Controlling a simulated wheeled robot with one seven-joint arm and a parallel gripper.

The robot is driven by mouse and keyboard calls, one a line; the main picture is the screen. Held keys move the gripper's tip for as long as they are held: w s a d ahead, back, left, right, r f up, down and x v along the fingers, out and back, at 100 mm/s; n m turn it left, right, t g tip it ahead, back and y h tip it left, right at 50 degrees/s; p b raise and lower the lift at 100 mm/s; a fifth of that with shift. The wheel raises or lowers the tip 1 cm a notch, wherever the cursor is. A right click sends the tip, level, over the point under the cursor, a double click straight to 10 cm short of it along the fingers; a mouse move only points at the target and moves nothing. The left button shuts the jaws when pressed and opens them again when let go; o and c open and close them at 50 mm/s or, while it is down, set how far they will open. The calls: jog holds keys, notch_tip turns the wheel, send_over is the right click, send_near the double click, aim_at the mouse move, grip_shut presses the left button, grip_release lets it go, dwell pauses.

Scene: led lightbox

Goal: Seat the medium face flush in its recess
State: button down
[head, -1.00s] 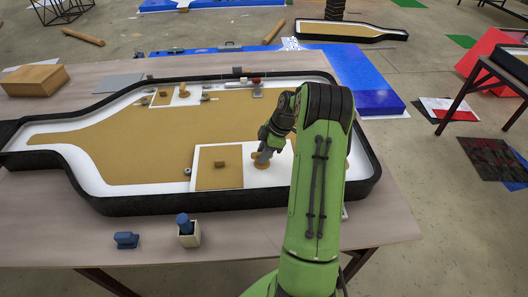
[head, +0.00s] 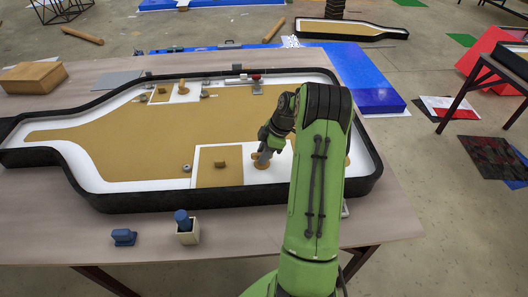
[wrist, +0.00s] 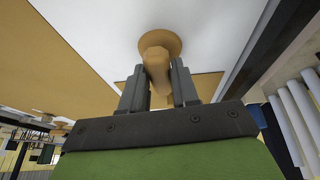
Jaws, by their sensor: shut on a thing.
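A large black-rimmed, bottle-shaped box (head: 130,207) lies on the table, with a tan panel inside a white border. My gripper (head: 262,158) is over the right part of the box, pointing down. It is shut on a tan wooden knob with a round, flared disc (wrist: 160,42), seen between the fingers in the wrist view (wrist: 160,88). The disc is over white floor; I cannot tell whether it touches. Just left of it is a square tan face (head: 219,174) with a small block handle (head: 221,163). No label shows which piece is the medium face.
Small fittings (head: 183,90) and red-and-white parts (head: 256,78) sit along the box's far side. A blue piece (head: 124,237) and a cream holder (head: 188,236) with a blue top stand on the front table. A wooden box (head: 34,77) is at the far left.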

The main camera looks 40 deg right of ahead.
jog(key=shift+f, duration=0.15)
jog(key=c, duration=0.8)
grip_release()
jog(key=p+v, duration=0.5)
jog(key=v, duration=0.3)
